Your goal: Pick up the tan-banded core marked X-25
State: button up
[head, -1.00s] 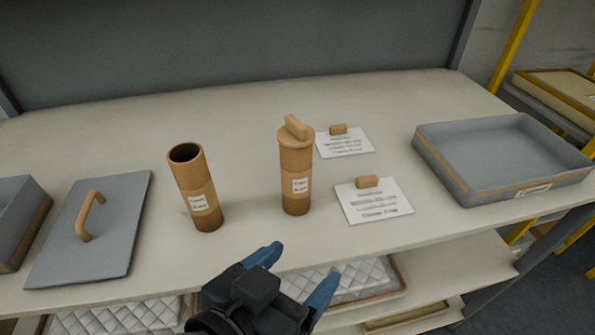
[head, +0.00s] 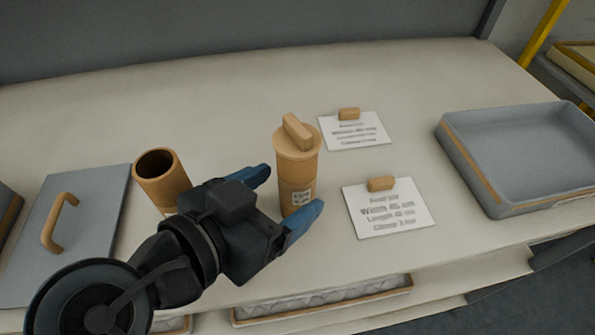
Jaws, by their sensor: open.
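Two tan-banded cardboard cores stand upright on the shelf in the head view. The capped core (head: 297,172) has a lid with a bar handle and a small white label. The other core (head: 160,178) is open at the top, and my arm hides its lower part and label. I cannot read X-25 on either one. My gripper (head: 283,194) is open, with its blue fingertips at the near side of the capped core. One fingertip is left of the core, and the other overlaps its lower right edge. I cannot tell whether they touch it.
Two white cards (head: 390,210) (head: 354,133) with tan blocks lie right of the capped core. A grey tray (head: 520,150) stands at the right. A grey lid (head: 85,215) with a tan handle lies at the left. The shelf behind the cores is clear.

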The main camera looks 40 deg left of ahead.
jog(key=p+x, duration=0.1)
jog(key=x, duration=0.4)
jog(key=shift+w+r, duration=0.1)
jog(key=shift+w, duration=0.1)
jog(key=c, duration=1)
